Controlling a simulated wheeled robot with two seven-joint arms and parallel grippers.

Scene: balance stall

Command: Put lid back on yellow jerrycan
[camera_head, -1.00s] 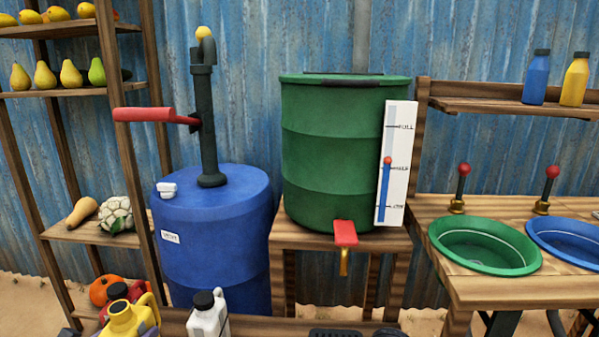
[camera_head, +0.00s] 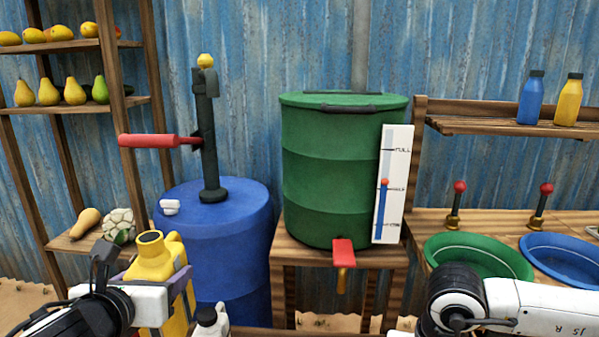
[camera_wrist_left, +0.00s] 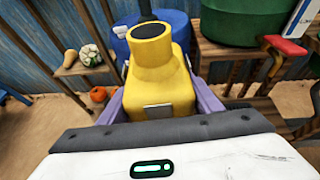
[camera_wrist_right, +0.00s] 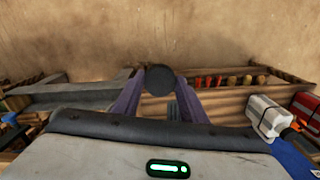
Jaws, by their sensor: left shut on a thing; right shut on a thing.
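The yellow jerrycan (camera_head: 152,258) is upright at the lower left of the head view, with its round mouth open and bare. It fills the middle of the left wrist view (camera_wrist_left: 158,85). My left gripper (camera_wrist_left: 155,102) is shut on its body, one purple finger on each side. A round dark lid (camera_wrist_right: 160,78) is between the fingertips of my right gripper (camera_wrist_right: 160,88), which is shut on it.
Behind are a blue barrel (camera_head: 235,225) with a pump and a green barrel (camera_head: 335,170) on a wooden stand. Green (camera_head: 470,258) and blue basins are at right.

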